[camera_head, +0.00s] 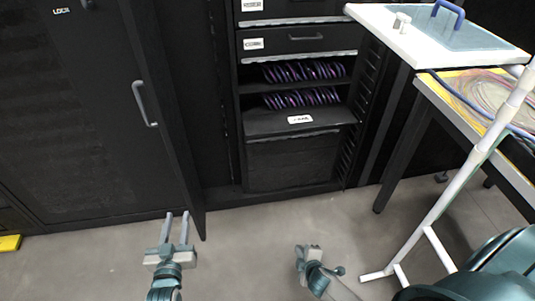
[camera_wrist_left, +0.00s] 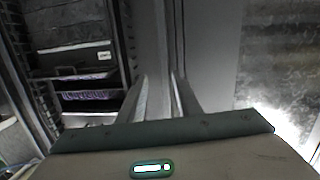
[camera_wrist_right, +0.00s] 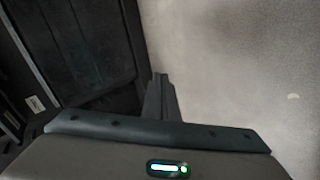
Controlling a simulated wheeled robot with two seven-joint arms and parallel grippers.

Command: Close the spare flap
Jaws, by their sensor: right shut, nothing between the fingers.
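The open flap (camera_head: 295,122) lies lowered at the front of a black rack, its white label facing up; the lettering is too small to read surely. Several purple-striped coils (camera_head: 300,98) stand in the bay behind it. The rack bay also shows in the left wrist view (camera_wrist_left: 85,95). My left gripper (camera_head: 175,217) is open, its fingers apart, near the bottom of the open cabinet door; I cannot tell whether the door edge is between them. My right gripper (camera_head: 306,250) is shut and empty, low in front of the rack and apart from the flap.
The black cabinet door (camera_head: 160,120) with a grey handle stands open left of the rack. Closed labelled drawers (camera_head: 295,40) are above the bays. A table (camera_head: 425,90) with cables and a white pole (camera_head: 470,165) stand at the right. The floor between the grippers is clear.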

